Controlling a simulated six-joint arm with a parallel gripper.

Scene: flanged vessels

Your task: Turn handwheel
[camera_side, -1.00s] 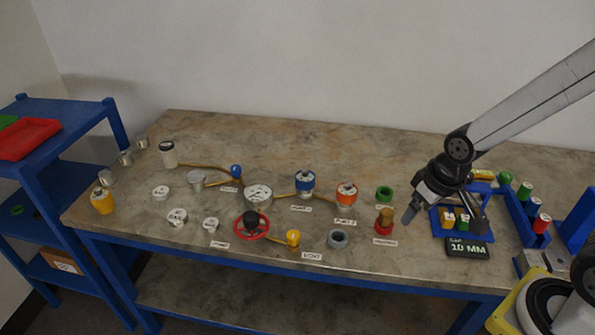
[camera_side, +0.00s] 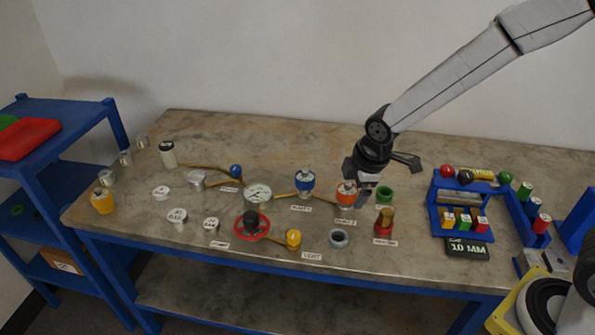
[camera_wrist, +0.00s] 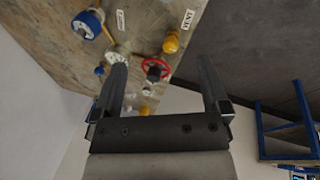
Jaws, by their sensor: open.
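The handwheel (camera_side: 251,225) is a red ring with a dark hub near the table's front edge, left of centre in the side view. In the wrist view the red handwheel (camera_wrist: 155,69) appears at a distance, in the gap between the two fingers. My gripper (camera_side: 388,177) is open and empty above the right half of the table, to the right of the handwheel and well apart from it. Its fingers (camera_wrist: 163,78) are spread wide in the wrist view. In the side view, part of the gripper overlaps the orange-topped valve (camera_side: 346,192).
Around the handwheel are a yellow knob (camera_side: 293,239), a blue-topped valve (camera_side: 305,182), a round gauge (camera_side: 258,195) and white-topped parts. A red-based brass fitting (camera_side: 384,221), a grey ring (camera_side: 339,238) and a green ring (camera_side: 384,194) lie right. A blue rack (camera_side: 436,222) stands farther right.

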